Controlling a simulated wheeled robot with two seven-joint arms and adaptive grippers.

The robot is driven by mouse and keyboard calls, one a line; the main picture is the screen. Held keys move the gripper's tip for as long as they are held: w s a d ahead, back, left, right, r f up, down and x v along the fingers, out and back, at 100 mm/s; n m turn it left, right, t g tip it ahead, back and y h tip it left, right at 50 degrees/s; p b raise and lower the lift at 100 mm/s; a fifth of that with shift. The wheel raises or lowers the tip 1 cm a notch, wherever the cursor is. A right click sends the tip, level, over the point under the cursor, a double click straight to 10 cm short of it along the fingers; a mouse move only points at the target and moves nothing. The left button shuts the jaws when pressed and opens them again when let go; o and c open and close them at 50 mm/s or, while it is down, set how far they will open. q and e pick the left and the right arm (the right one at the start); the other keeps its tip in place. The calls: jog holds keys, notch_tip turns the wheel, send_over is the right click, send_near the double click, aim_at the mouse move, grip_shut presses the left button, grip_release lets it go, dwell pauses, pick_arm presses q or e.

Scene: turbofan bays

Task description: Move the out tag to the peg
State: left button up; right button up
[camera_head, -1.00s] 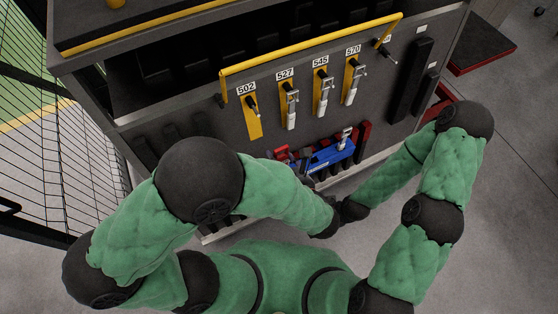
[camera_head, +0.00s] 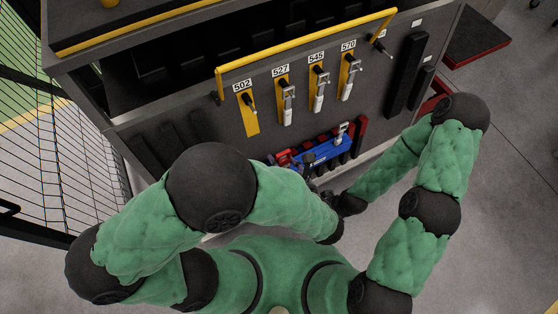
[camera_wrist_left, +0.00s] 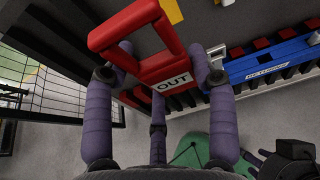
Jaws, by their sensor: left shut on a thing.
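The out tag (camera_wrist_left: 161,68) is a red frame with a handle and a white OUT label. In the left wrist view it sits between the fingers of my left gripper (camera_wrist_left: 160,80), which is shut on it. Black pegs stick out of the panel: one on the yellow 502 strip (camera_head: 249,116), bare, and one at the upper right (camera_head: 382,47). My right gripper (camera_head: 350,204) is low and mostly hidden.
Yellow strips 527 (camera_head: 283,82), 545 and 570 carry silver and white hardware. A yellow bar (camera_head: 310,38) runs above them. The blue rail (camera_head: 334,151) is low on the cabinet, with red and black pieces around it. A mesh fence (camera_head: 60,170) stands left.

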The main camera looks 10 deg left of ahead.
pick_arm(q)
jog(key=shift+s+d+p, duration=0.2)
jog(key=shift+s+d, duration=0.5)
jog(key=shift+s, duration=0.3)
jog(key=shift+s+d+p, duration=0.2)
jog(key=shift+s+d, duration=0.45)
jog(key=shift+s, duration=0.3)
dwell(0.5)
